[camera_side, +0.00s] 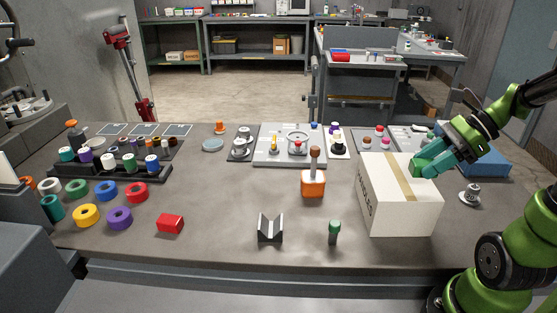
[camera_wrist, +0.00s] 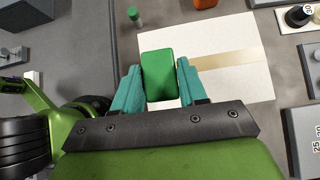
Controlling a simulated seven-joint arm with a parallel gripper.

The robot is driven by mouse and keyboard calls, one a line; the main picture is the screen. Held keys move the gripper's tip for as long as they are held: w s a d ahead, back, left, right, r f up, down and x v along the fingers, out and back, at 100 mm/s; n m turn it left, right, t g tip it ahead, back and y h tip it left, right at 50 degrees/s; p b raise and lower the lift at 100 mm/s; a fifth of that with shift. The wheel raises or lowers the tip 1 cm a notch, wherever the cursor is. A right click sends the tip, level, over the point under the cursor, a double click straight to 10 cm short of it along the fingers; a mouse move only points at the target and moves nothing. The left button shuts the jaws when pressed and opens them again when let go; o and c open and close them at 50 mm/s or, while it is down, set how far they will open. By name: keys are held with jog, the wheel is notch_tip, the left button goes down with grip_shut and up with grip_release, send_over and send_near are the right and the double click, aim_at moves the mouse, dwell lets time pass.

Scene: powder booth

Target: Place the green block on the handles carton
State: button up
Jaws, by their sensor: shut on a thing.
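The handles carton (camera_side: 400,209) is a white box with a tan tape strip, standing closed on the right part of the bench. Its lettering is on the left face and partly readable. In the wrist view its white top (camera_wrist: 228,40) lies beyond the block. My gripper (camera_side: 422,168) is at the right part of the carton's top, with its teal fingers low over it. In the wrist view the green block (camera_wrist: 159,76) sits between the fingers, and my gripper (camera_wrist: 158,68) is shut on it. Whether the block touches the carton top I cannot tell.
A green-capped peg (camera_side: 334,231), a grey V-block (camera_side: 270,229) and an orange block with a handle (camera_side: 313,184) stand left of the carton. A red block (camera_side: 170,224) lies further left. A small metal part (camera_side: 470,194) stands right of the carton. The front middle bench is mostly clear.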

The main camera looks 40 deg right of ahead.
jog(key=w+d, duration=0.1)
jog(key=w, duration=0.1)
jog(key=w+d, duration=0.2)
jog(key=w, duration=0.1)
jog(key=w+d+f, duration=0.1)
jog(key=w+d, duration=0.1)
jog(key=w, duration=0.1)
jog(key=shift+w, duration=0.15)
jog(key=shift+f, duration=1.7)
jog(key=shift+f, duration=0.15)
jog(key=o, duration=1)
jog(key=shift+o, duration=0.2)
